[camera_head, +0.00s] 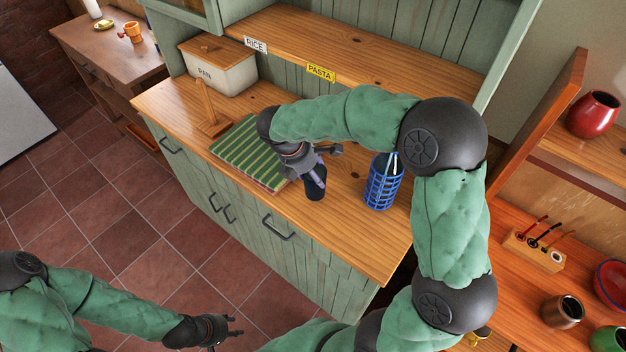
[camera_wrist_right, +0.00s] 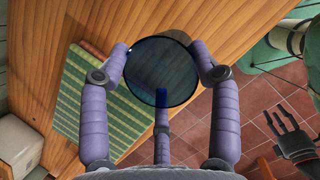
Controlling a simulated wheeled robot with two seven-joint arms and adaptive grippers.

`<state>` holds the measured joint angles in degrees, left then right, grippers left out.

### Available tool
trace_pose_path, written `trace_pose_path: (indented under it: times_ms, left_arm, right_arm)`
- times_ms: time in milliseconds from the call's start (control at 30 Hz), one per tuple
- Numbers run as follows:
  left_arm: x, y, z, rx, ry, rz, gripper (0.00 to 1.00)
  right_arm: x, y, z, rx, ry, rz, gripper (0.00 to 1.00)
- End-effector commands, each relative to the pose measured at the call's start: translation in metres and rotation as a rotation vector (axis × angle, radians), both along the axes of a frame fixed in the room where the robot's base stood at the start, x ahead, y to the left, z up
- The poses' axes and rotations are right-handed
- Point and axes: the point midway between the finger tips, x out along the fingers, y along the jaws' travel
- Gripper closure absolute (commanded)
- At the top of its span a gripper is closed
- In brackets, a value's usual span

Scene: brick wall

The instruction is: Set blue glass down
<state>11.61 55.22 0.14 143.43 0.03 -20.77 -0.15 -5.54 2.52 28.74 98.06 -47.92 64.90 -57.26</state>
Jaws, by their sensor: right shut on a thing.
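The blue glass (camera_wrist_right: 160,85) is dark and see-through, held between the purple fingers of my right gripper (camera_wrist_right: 162,75) in the right wrist view. In the head view the glass (camera_head: 316,190) shows as a small dark blue shape over the wooden counter (camera_head: 345,230), right of the green striped mat (camera_head: 245,152). My right gripper (camera_head: 312,170) is shut on it there, partly hidden by its own wrist. I cannot tell whether the glass touches the counter. My left gripper (camera_head: 228,331) is empty, fingers apart, low over the floor and away from the counter.
A blue basket-like holder with a bottle (camera_head: 383,188) stands right of the glass. A wooden upright stand (camera_head: 213,125) and a bread box (camera_head: 220,72) stand at the back left. The counter's front strip is clear between the mat and its right end.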

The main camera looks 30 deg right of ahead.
Motion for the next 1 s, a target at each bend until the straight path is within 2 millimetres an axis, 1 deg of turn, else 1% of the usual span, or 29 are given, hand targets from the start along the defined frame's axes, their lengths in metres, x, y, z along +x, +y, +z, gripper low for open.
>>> trace_pose_path:
  times_ms: [33, 100, 233, 600, 633, 667, 700, 733, 1000]
  left_arm:
    - [0.000, 0.000, -0.003, 0.000, 0.000, 0.000, 0.60]
    - [0.000, 0.000, -0.009, 0.000, 0.000, 0.000, 0.60]
    - [0.000, 0.000, -0.016, 0.000, 0.000, 0.000, 0.60]
    - [0.000, 0.000, -0.016, 0.000, 0.000, 0.000, 0.60]
    - [0.000, 0.000, -0.016, 0.000, 0.000, 0.000, 0.60]
    - [0.000, 0.000, -0.016, 0.000, 0.000, 0.000, 0.60]
    - [0.000, 0.000, -0.016, 0.000, 0.000, 0.000, 0.60]
    - [0.000, 0.000, -0.016, 0.000, 0.000, 0.000, 0.60]
    - [0.000, 0.000, -0.016, 0.000, 0.000, 0.000, 0.60]
  right_arm:
    - [0.002, -0.004, -0.007, 0.000, 0.001, -0.002, 0.95]
    - [0.002, -0.003, -0.019, -0.001, 0.002, 0.000, 0.95]
    - [0.002, -0.003, -0.035, 0.000, 0.003, 0.001, 0.95]
    - [0.002, -0.003, -0.037, 0.000, 0.001, 0.000, 0.95]
    - [0.002, -0.002, -0.037, 0.000, 0.001, 0.001, 0.35]
    - [0.002, -0.002, -0.037, 0.000, 0.001, 0.000, 0.26]
    - [0.002, -0.002, -0.037, 0.000, 0.001, 0.000, 0.15]
    - [0.002, -0.002, -0.037, 0.000, 0.001, 0.000, 0.14]
    - [0.002, -0.002, -0.037, 0.000, 0.001, 0.000, 0.14]
